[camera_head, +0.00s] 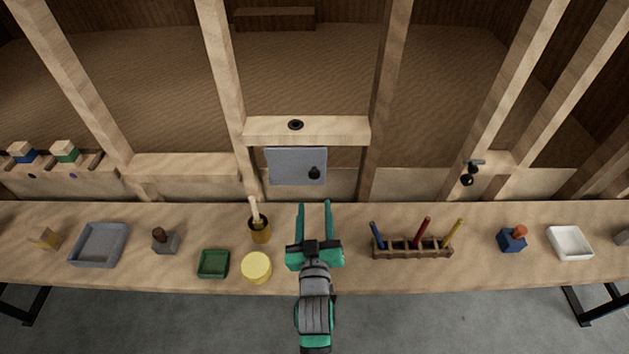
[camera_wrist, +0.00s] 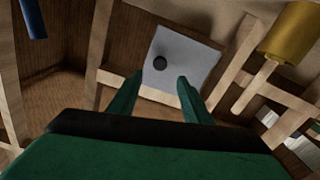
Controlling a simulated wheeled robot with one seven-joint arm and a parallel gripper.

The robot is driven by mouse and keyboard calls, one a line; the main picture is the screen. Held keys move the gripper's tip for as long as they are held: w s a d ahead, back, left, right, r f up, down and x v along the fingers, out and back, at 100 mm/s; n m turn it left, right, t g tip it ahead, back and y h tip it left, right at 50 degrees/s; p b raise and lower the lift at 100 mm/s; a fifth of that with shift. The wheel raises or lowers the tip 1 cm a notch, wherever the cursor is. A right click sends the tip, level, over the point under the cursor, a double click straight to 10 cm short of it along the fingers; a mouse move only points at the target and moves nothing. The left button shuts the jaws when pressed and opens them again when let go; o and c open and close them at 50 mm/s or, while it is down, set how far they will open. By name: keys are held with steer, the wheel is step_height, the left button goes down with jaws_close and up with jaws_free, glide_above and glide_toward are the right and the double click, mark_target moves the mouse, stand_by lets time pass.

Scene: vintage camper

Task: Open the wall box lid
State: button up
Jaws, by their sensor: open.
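The wall box is a grey panel with its lid (camera_head: 287,168) facing me, set between two wooden studs above the workbench. A dark round knob (camera_head: 314,173) sits on the lid's right side. The lid looks closed. In the wrist view the lid (camera_wrist: 188,62) is a light grey square, with the knob (camera_wrist: 160,63) at its left. My gripper (camera_head: 315,208) is green, open and empty. It is above the bench, in front of and below the lid, fingers pointing at it. In the wrist view my gripper (camera_wrist: 155,82) spans the lid's lower part; no contact shows.
The workbench (camera_head: 350,278) holds a yellow round container (camera_head: 256,268), a green tray (camera_head: 213,264) and a brush cup (camera_head: 260,231) left of my arm. A tool rack (camera_head: 412,250) stands to the right. A wooden ledge (camera_head: 340,130) crosses above the box.

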mark_target(315, 177)
steer(key=w, duration=1)
steer(key=shift+w, duration=0.3)
jaws_close()
steer(key=shift+d, duration=0.1)
